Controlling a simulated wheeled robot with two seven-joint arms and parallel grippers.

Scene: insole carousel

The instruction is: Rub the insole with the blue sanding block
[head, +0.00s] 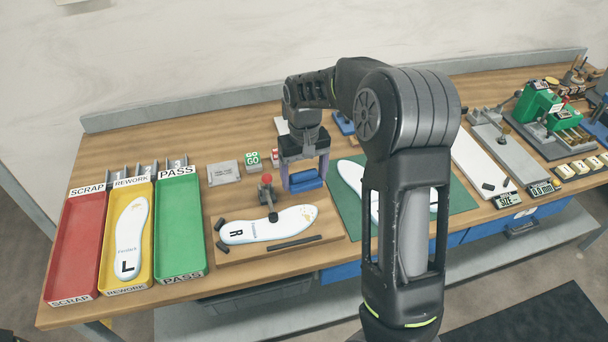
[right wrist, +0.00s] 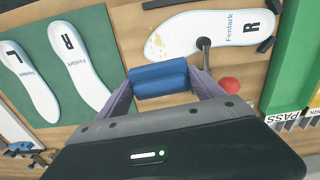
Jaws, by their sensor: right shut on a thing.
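My right gripper (head: 305,179) is shut on the blue sanding block (head: 306,181). In the right wrist view the blue block (right wrist: 160,79) sits between the two purple fingers. A white insole marked R (head: 270,225) lies on a wooden board (head: 330,243), under a clamp with a red knob (head: 266,178). In the right wrist view the insole (right wrist: 190,32) has a rough yellowish patch near its toe end. The block is beside that toe end and apart from it; its exact height is unclear. My left gripper is not in view.
Red (head: 77,250), yellow (head: 109,262) and green (head: 180,268) trays stand at the left; the yellow one holds an insole marked L (head: 131,238). A green mat (head: 457,198) with insoles lies right of the board, partly behind my arm. Gauges and green machines crowd the far right.

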